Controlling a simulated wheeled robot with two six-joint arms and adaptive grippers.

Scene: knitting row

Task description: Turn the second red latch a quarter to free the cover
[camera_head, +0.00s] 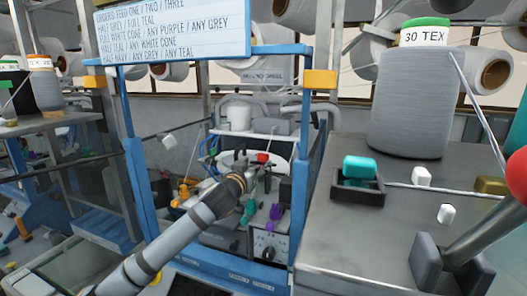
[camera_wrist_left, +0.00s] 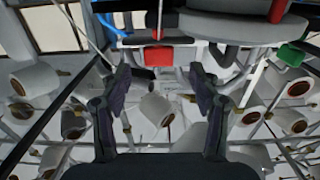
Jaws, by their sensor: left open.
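A red latch (camera_head: 263,157) shows at the front of the round, pale cover (camera_head: 228,157) inside the blue-framed machine. In the left wrist view a red latch (camera_wrist_left: 158,55) hangs at the cover's lower rim (camera_wrist_left: 225,28), and another red piece (camera_wrist_left: 277,11) shows at the top right. I cannot tell which is the second latch. My left gripper (camera_head: 259,172) reaches in from the lower left, just below the red latch. In the wrist view its fingers (camera_wrist_left: 162,88) are spread apart with nothing between them, and the latch lies beyond them.
The blue frame posts (camera_head: 300,160) stand either side of the opening. A control box (camera_head: 268,243) and purple clips (camera_head: 275,212) lie below the gripper. On the right, a steel table (camera_head: 345,235) bears a grey yarn cone (camera_head: 410,105) and a black tray (camera_head: 357,188) with a teal block.

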